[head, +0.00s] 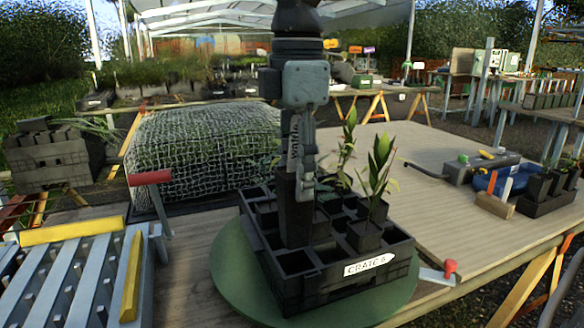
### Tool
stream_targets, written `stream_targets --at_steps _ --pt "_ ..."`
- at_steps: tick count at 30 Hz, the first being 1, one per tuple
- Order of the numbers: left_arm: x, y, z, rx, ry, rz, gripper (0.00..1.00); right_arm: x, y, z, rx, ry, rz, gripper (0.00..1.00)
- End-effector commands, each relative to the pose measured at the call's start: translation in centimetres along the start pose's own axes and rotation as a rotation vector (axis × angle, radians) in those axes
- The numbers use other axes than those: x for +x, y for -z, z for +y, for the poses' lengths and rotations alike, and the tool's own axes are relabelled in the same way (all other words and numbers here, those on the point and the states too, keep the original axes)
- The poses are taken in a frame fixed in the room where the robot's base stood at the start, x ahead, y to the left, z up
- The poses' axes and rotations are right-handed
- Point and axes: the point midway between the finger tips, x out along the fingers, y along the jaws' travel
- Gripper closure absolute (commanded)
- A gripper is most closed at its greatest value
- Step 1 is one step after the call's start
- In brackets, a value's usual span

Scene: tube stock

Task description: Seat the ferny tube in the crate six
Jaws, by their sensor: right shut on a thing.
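The black crate six (375,281), with a white "CRATE 6" label, stands on a round green turntable (232,290). My right gripper (304,180) points down over the crate's left half, shut on a dark tapered tube (294,218). The tube is upright, its lower end at the crate's cells; I cannot tell if it is fully down in one. The gripper hides its top; a little fine green foliage shows just right of the gripper. A tube with a broad-leaved plant (378,175) stands in the crate's right side, with another leafy plant (346,140) behind. My left gripper is not in view.
A netted green block (200,150) lies behind the crate. A slatted grey rack (70,280) with yellow bars is at left. A red-handled tool (440,272) lies close to the crate's right corner. Black pots (545,190) stand at far right. The wooden bench (450,215) between is mostly clear.

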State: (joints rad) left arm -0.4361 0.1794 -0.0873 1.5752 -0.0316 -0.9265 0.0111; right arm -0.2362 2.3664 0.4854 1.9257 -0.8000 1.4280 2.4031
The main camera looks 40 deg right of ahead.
Motion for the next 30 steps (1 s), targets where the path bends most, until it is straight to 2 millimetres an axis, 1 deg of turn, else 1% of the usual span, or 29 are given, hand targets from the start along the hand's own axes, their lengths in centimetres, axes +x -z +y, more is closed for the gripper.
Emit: stream_targets --at_steps 8,12,30 --pt "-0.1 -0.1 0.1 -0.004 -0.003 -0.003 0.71 1.4 0.0 0.0 -0.001 0.0 0.002 1.0" --pt "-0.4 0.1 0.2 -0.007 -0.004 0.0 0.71 2.3 0.0 0.0 -0.002 -0.001 0.001 1.0" --pt "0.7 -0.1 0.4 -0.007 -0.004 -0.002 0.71 2.8 0.1 0.0 -0.001 -0.002 0.0 1.0"
